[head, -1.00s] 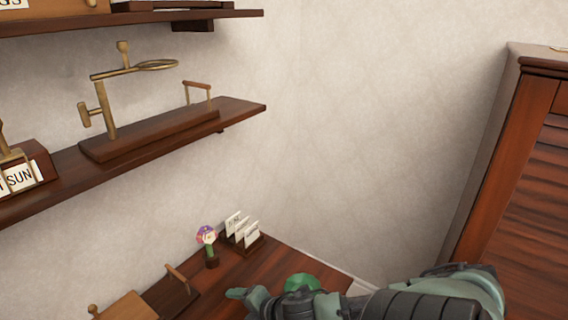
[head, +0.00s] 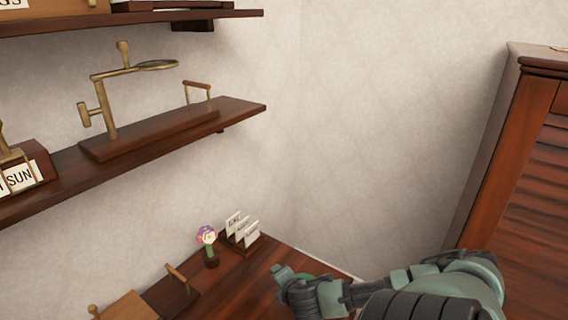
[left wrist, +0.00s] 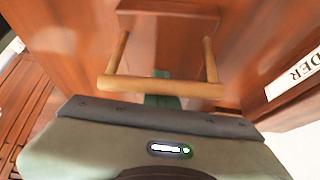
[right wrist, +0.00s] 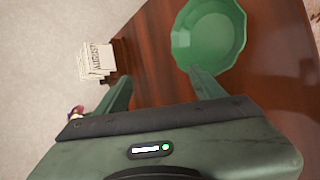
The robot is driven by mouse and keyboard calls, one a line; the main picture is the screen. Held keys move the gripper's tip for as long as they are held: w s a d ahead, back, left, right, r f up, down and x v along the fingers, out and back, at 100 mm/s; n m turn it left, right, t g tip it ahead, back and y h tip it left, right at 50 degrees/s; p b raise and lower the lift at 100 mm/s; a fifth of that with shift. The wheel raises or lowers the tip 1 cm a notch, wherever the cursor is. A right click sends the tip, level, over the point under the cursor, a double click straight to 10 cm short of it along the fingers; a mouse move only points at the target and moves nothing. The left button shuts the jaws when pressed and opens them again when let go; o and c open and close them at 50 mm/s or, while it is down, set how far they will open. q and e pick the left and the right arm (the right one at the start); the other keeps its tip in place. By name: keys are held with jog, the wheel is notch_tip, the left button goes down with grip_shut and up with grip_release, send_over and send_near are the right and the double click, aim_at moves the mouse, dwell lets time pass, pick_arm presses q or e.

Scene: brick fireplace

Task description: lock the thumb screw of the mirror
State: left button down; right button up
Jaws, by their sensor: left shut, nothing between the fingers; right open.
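A brass stand (head: 106,108) rises from a wooden base (head: 150,138) on the middle shelf at the left of the head view. Its arm ends in a round, flat mirror (head: 158,65), seen nearly edge-on. One knob (head: 85,116) sticks out left of the post and another (head: 123,52) stands on the arm; I cannot tell which is the thumb screw. My right gripper is open and empty in the right wrist view (right wrist: 160,88), far below the stand. My left gripper (left wrist: 157,74) is shut and empty, outside the head view, near a wooden handle (left wrist: 160,87).
A green faceted bowl (right wrist: 208,38) lies beyond my right gripper on the wooden desk (head: 240,278). A tall wooden cabinet (head: 525,150) bounds the right. Clear wall lies between.

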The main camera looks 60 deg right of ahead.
pick_arm(q)
jog(key=shift+s+f, duration=0.2)
jog(key=shift+f, duration=0.1)
pick_arm(e)
jog(key=w+a+t+y, duration=0.1)
jog(key=w+a, duration=0.1)
jog(key=w, duration=0.1)
jog(key=w+a+n+t+y, duration=0.1)
jog(key=w+a+y, duration=0.1)
jog(key=w+a, duration=0.1)
jog(key=w+a+t+y, duration=0.1)
jog(key=w+a+y, duration=0.1)
jog(key=w+a, duration=0.1)
jog(key=shift+w+a, duration=0.15)
jog(key=shift+w, duration=0.45)
jog(key=w+a+r+n+g+y, duration=0.1)
jog(key=w+a+r+n+y, duration=0.2)
jog(key=a+y, duration=0.35)
jog(key=w+a+r+n+g+y, duration=0.1)
jog(key=w+a+r+n+y, duration=0.2)
jog(key=a+y, duration=0.4)
jog(key=s+r+n+g+y, duration=0.2)
jog(key=s+r+n+g, duration=0.1)
jog(key=s+r+g, duration=0.25)
jog(key=shift+g, duration=0.35)
jog(key=x, duration=1.3)
jog(key=shift+s, duration=0.2)
